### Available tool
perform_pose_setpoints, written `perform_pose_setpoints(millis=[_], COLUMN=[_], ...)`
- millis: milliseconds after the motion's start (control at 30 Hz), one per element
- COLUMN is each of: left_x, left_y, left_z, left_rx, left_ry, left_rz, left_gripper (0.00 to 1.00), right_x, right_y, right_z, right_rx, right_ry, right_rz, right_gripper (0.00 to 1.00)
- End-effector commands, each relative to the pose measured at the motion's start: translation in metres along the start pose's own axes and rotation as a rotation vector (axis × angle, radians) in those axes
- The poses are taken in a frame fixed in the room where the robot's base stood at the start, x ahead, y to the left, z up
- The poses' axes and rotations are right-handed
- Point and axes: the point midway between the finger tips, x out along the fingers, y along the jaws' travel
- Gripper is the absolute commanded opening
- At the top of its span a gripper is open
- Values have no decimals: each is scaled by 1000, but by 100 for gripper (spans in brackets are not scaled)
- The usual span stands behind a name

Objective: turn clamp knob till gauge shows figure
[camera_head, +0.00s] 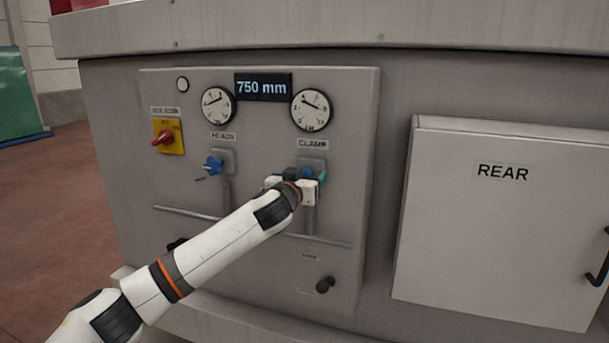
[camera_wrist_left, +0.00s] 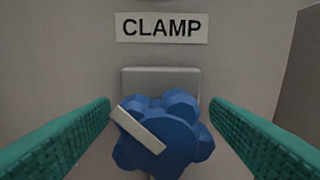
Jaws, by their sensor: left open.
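The blue lobed clamp knob (camera_wrist_left: 172,138) sits under the CLAMP label (camera_wrist_left: 161,28) in the left wrist view, its pale pointer bar slanting from upper left to lower right. My left gripper (camera_wrist_left: 165,135) is open, with a green finger on each side of the knob and a gap at each side. In the head view my left gripper (camera_head: 308,180) is at the knob (camera_head: 307,173) and covers most of it. The clamp gauge (camera_head: 311,109) is the right-hand dial above; its needle points to the upper left, but its figures are too small to read. My right gripper is not in view.
The HEADS knob (camera_head: 213,165) and its gauge (camera_head: 218,105) are to the left, with a red switch on a yellow plate (camera_head: 167,137) beyond. A display (camera_head: 263,87) reads 750 mm. A black knob (camera_head: 325,285) sits below. A REAR door (camera_head: 500,220) stands to the right.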

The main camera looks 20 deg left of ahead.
Motion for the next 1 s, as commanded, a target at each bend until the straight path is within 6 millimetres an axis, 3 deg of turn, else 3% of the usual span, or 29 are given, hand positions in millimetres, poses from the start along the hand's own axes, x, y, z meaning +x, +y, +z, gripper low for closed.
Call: perform_pose_setpoints(millis=[200, 500, 1000], left_x=[0, 0, 0], left_y=[0, 0, 0], left_z=[0, 0, 1], left_rx=[0, 1, 153], left_ry=[-1, 0, 1], left_rz=[0, 0, 1], left_gripper=[71, 26, 26], right_x=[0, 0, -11], right_y=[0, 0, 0], right_z=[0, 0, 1], right_rx=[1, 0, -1], right_ry=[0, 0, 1], right_rz=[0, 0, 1], right_gripper=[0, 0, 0])
